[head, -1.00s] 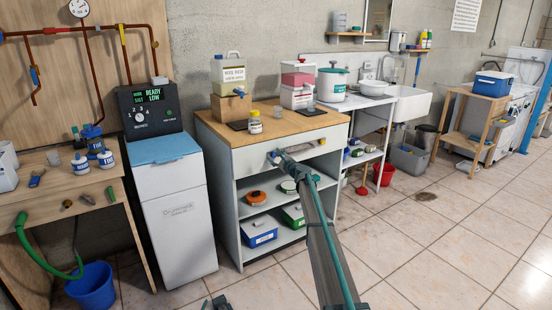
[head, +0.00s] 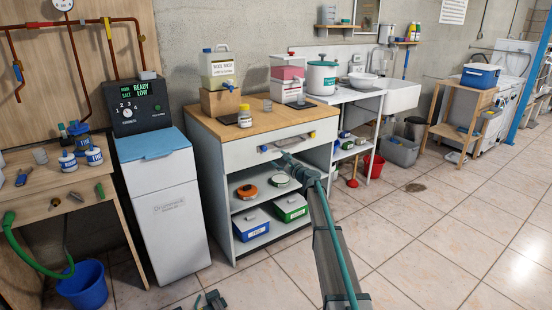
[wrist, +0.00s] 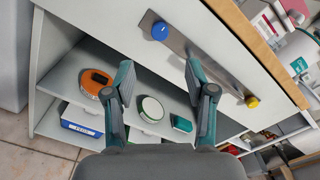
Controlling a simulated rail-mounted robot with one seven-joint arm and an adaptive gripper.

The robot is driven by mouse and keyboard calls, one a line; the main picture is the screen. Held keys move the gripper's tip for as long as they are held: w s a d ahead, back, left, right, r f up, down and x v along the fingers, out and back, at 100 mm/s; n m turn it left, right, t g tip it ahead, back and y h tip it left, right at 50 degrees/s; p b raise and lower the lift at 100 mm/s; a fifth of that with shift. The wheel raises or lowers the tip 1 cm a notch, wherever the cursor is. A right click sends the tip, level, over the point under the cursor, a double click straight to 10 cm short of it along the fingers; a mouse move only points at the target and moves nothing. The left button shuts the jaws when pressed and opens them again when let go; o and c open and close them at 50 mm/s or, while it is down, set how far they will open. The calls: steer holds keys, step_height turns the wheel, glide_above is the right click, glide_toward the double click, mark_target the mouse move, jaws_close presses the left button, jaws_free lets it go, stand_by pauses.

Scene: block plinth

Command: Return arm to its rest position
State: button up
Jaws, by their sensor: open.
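My arm reaches from the bottom of the head view toward the cabinet, with my gripper (head: 280,159) in front of its open shelves, just below the drawer handle (head: 290,142). In the wrist view the two teal fingers of my gripper (wrist: 158,72) are spread apart with nothing between them. The handle (wrist: 205,65) is a grey bar with a blue end and a yellow end on the white drawer front. The right fingertip overlaps the bar's lower edge in the wrist view; I cannot tell whether they touch. The drawer (head: 240,155) looks shut.
The cabinet's wooden top (head: 265,122) bears a jug (head: 220,70) on a box and a small yellow-capped jar (head: 245,117). Its shelves hold an orange round item (head: 247,192), a blue bin (head: 251,224) and a green bin (head: 290,208). Tiled floor (head: 430,250) is clear at right.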

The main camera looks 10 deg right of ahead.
steer(key=shift+a, duration=0.1)
stand_by(0.3)
